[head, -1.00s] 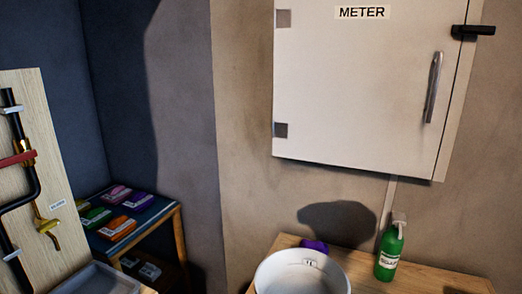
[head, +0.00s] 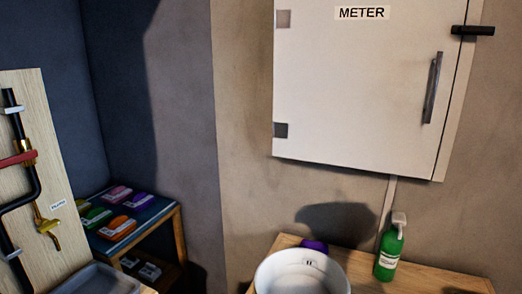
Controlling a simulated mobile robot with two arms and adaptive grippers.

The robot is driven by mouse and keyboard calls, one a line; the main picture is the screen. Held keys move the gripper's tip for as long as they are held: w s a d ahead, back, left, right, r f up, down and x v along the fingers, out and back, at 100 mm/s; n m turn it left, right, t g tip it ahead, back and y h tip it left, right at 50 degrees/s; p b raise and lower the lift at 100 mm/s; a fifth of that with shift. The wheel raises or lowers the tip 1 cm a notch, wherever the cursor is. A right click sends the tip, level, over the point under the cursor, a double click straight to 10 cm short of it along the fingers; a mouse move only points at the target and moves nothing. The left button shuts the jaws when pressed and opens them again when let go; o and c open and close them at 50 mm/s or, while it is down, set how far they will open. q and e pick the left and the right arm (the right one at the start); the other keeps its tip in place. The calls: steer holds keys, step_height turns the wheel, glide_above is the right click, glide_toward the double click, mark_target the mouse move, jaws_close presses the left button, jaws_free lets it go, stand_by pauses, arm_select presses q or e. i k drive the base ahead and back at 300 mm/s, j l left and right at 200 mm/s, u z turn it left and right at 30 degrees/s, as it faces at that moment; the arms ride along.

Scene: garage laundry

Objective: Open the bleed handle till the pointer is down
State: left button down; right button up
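A white cabinet (head: 350,95) labelled METER hangs on the wall, its door shut; it has a vertical grey handle (head: 432,88) and a black latch (head: 472,31) at the upper right. At the left edge, a wooden board (head: 55,165) carries black pipe, a red lever (head: 18,159) lying roughly level on a brass valve, and a brass tap (head: 46,225) with a small label beside it, too small to read. I cannot tell which part is the bleed handle. No pointer or dial shows. Neither gripper is in view.
A low shelf (head: 160,216) in the corner holds several coloured packs. A grey basin (head: 100,280) sits below the pipe board.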

mark_target(46, 224)
steer(key=u, duration=1.8)
